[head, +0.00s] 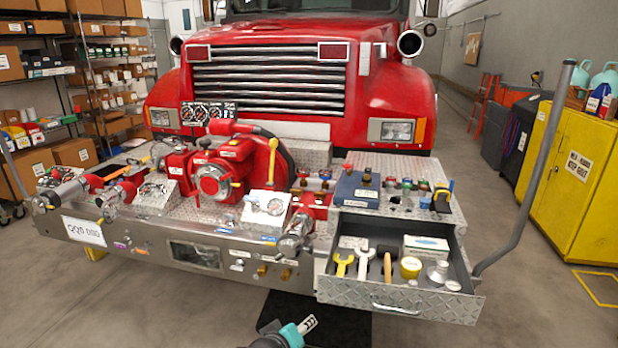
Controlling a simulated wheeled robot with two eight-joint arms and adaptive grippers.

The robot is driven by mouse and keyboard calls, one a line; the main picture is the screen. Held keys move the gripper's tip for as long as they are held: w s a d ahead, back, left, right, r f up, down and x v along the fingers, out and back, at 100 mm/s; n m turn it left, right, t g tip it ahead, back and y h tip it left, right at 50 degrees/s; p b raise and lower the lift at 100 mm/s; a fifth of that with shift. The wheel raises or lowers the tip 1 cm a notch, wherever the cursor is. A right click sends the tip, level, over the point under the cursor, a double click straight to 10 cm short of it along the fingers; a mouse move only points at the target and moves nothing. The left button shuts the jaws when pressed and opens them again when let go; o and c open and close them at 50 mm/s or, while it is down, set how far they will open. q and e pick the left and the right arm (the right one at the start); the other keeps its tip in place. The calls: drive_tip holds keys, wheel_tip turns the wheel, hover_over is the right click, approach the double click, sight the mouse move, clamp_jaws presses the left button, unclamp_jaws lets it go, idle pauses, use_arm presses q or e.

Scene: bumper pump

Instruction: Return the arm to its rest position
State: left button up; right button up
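One of my grippers (308,325) shows at the bottom edge, just left of the drawer's front and below the bumper. Its arm comes in from the lower left, so I take it as my left one. It has a teal band and pale fingers, too small here to tell open from shut. I see nothing clearly held in it. My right gripper is not in view. The drawer (390,309) in the bumper (215,232) stands open, with a yellow wrench (343,264), a grey wrench (366,261), a hammer (387,266) and other small items inside.
A red pump (212,178) with gauges and valves sits on the bumper before the red truck (290,75). A grey pole (530,175) rises at the bumper's right. Shelves (70,90) stand left, a yellow cabinet (570,175) right. The floor in front is mostly clear.

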use_arm(q)
drive_tip(key=s+a+f+m+g+y, duration=0.1)
drive_tip(key=s+a+m+g+y, duration=0.2)
drive_tip(key=s+a, duration=1.3)
drive_tip(key=shift+s+f+m+y, duration=0.35)
drive_tip(key=shift+s+m+y, duration=0.25)
drive_tip(key=shift+s+m, duration=0.4)
drive_tip(key=shift+r, duration=0.1)
idle(0.6)
